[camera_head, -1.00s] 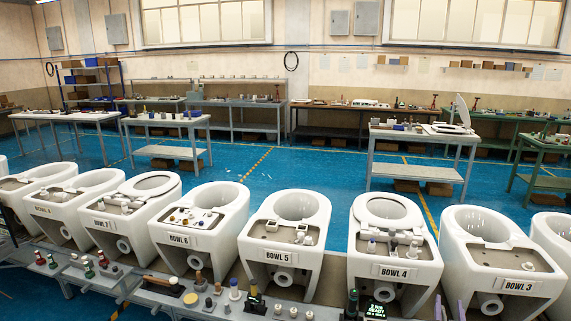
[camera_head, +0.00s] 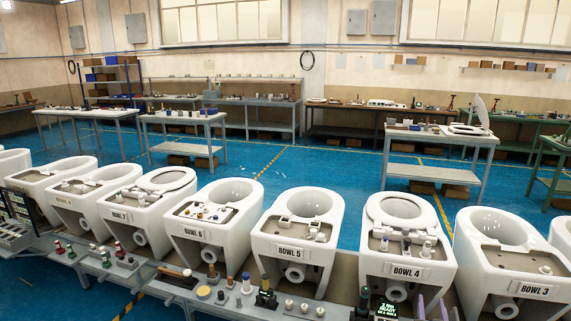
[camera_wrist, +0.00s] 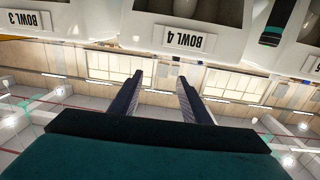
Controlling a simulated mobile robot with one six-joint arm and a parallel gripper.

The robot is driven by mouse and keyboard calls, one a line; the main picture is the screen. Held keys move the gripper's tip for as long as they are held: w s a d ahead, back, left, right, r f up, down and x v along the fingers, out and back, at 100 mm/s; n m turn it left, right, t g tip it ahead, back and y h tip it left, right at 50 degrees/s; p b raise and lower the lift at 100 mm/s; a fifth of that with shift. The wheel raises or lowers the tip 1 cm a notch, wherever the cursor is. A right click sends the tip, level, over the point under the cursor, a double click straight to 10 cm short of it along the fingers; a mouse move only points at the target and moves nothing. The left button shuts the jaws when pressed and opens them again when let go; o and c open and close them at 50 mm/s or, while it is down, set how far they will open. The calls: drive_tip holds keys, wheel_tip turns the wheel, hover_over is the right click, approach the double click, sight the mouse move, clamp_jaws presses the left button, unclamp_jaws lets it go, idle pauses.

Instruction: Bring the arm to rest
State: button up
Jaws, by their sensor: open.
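My gripper (camera_wrist: 160,76) is open and empty in the wrist view. Its two dark fingers stand apart with nothing between them. The wrist view is upside down, with the front of the bowl labelled BOWL 4 (camera_wrist: 184,39) beyond the fingertips. In the head view, purple finger-like tips show at the bottom edge, in front of BOWL 4 (camera_head: 407,271); the rest of the arm is out of view there.
A row of white bowls, including BOWL 5 (camera_head: 291,251) and BOWL 6 (camera_head: 188,233), stands behind a narrow ledge with small bottles and fittings. A dark display (camera_head: 387,311) stands near BOWL 4. Blue floor (camera_head: 310,165) lies open behind the bowls, before the worktables.

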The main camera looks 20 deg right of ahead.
drive_tip(key=w+a+f+n+y+b, duration=0.1)
drive_tip(key=w+a+f+y, duration=0.1)
drive_tip(key=w+a+f, duration=0.3)
drive_tip(key=w+a+f+n+t+y+b, duration=0.15)
drive_tip(key=w+a, duration=0.25)
drive_tip(key=a, duration=0.4)
drive_tip(key=w+a+f+g+y, duration=0.1)
drive_tip(key=w+a+f+y, duration=0.1)
drive_tip(key=w+a+f, duration=0.3)
drive_tip(key=a+f+n+g+y+b, duration=0.2)
drive_tip(key=a+f+g+y+b, duration=0.15)
drive_tip(key=a+f, duration=1.45)
drive_tip(key=s+a+f+n+g+y, duration=0.1)
drive_tip(key=s+a+f+n+g, duration=0.1)
drive_tip(key=s+a+f+g, duration=0.9)
drive_tip(key=s+a+n+g, duration=0.1)
drive_tip(key=s+a+g, duration=0.1)
drive_tip(key=s, duration=0.9)
drive_tip(key=s+a+g+y, duration=0.1)
drive_tip(key=s+a+g, duration=0.2)
drive_tip(key=s, duration=0.9)
drive_tip(key=shift+a+n+g+b, duration=0.35)
drive_tip(key=shift+a+b, duration=0.1)
drive_tip(key=shift+a, duration=0.5)
